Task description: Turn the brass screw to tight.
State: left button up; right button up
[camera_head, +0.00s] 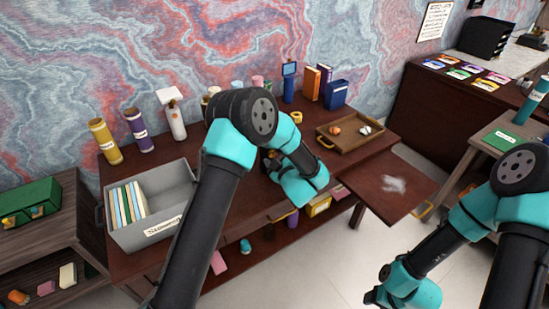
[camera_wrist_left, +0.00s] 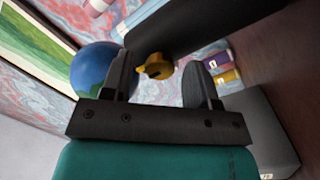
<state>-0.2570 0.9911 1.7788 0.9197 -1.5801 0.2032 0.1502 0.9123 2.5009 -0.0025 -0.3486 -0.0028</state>
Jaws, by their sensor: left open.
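A small brass-coloured knob, likely the brass screw (camera_wrist_left: 155,65), shows in the left wrist view beside a black bar or tube (camera_wrist_left: 195,28). My left gripper (camera_wrist_left: 160,68) is open, with one dark finger on each side of the knob in the picture. I cannot tell whether the fingers touch it or how far beyond them it lies. In the head view my left forearm hides most of that gripper and the screw. My right gripper (camera_head: 373,295) is at the bottom, over the floor, and its jaws are unclear.
The desk (camera_head: 135,262) holds a grey bin (camera_head: 180,190) with files at left. Several tubes and books stand along the back. A wooden tray (camera_head: 350,148) holds small items at right. A pull-out board (camera_head: 385,185) extends at the right front. A blue ball (camera_wrist_left: 92,70) is near my left finger.

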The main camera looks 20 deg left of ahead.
pick_arm(q)
jog(key=v, duration=1.7)
jog(key=shift+s, duration=0.15)
jog(key=shift+d, duration=0.15)
